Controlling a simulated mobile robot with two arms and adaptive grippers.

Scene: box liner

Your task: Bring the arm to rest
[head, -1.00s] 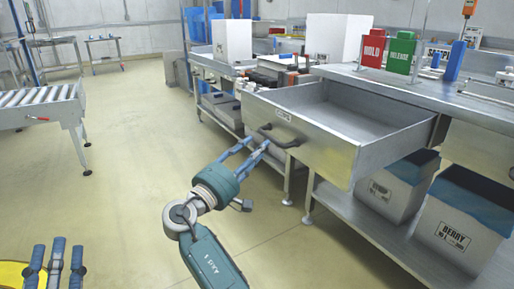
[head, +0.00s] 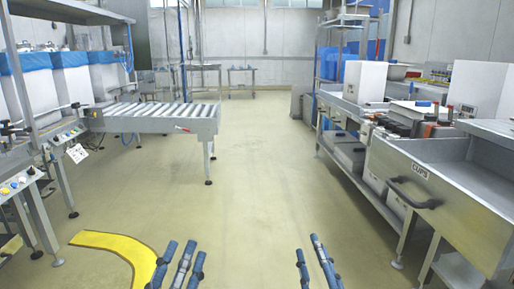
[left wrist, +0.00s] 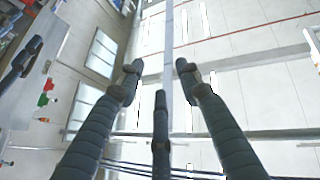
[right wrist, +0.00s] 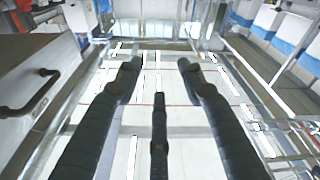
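My left gripper (head: 178,250) is at the bottom of the head view, its dark blue fingers over bare floor. In the left wrist view (left wrist: 158,68) its fingers are spread with nothing between them. My right gripper (head: 307,246) is to the right of it, also low in the head view. In the right wrist view (right wrist: 156,66) its fingers are apart and empty. Both grippers are clear of the bench. The grey metal drawer (head: 440,178) stands pulled out at the right, and its dark handle (head: 412,195) is free of my fingers.
A roller conveyor (head: 160,117) stands at the left, with white bins (head: 72,78) with blue liners behind it. A yellow floor marking (head: 125,246) curves at lower left. A white box (head: 362,82) is on the right bench. The aisle between is clear floor (head: 245,150).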

